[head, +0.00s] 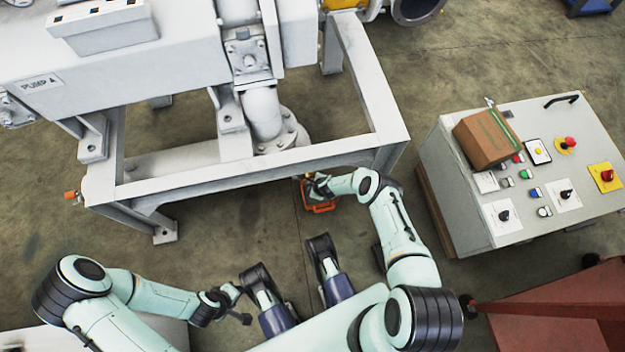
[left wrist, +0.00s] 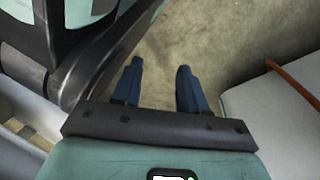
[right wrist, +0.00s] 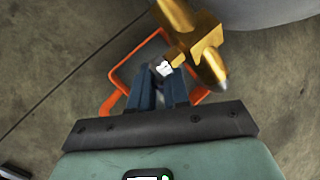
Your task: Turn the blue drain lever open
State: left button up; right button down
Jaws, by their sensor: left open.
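A brass valve (right wrist: 205,45) shows in the right wrist view, just beyond my right gripper (right wrist: 162,78). A small pale piece (right wrist: 163,69) of the valve sits at the fingertips. My right fingers are close together, with a narrow gap; I cannot tell whether they grip anything. No blue lever can be made out apart from the blue fingers. In the head view my right gripper is low beside the pump frame (head: 240,172), over an orange-rimmed tray (head: 322,209). My left gripper (left wrist: 158,72) is open and empty, away from the valve.
The orange tray rim (right wrist: 122,77) lies below the valve on the floor. A control cabinet (head: 455,190) with a cardboard box (head: 487,138) on top stands at the right. A red-brown surface (head: 560,305) is at the lower right. Bare floor lies between frame and cabinet.

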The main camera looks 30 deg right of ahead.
jog(key=shift+a, duration=0.1)
jog(key=h+b, duration=0.2)
jog(key=b, duration=0.1)
jog(key=shift+d+r+n+g+h, duration=0.2)
jog(key=shift+d+n+g+h, duration=0.1)
jog(key=shift+n, duration=0.1)
jog(key=shift+s+d+r+h, duration=0.1)
jog(key=shift+d+r+h, duration=0.1)
jog(key=shift+h, duration=0.4)
pick_arm(q)
jog(key=s+f+g, duration=0.2)
jog(key=s+f, duration=0.1)
jog(key=s, duration=0.3)
jog(key=shift+a+f, duration=0.2)
jog(key=shift+a, duration=0.15)
pick_arm(e)
jog(key=shift+d+r+n+h, duration=0.2)
jog(key=shift+n+h, duration=0.1)
jog(key=shift+h, duration=0.4)
jog(key=c, duration=1.4)
grip_release()
jog(key=shift+g, duration=0.3)
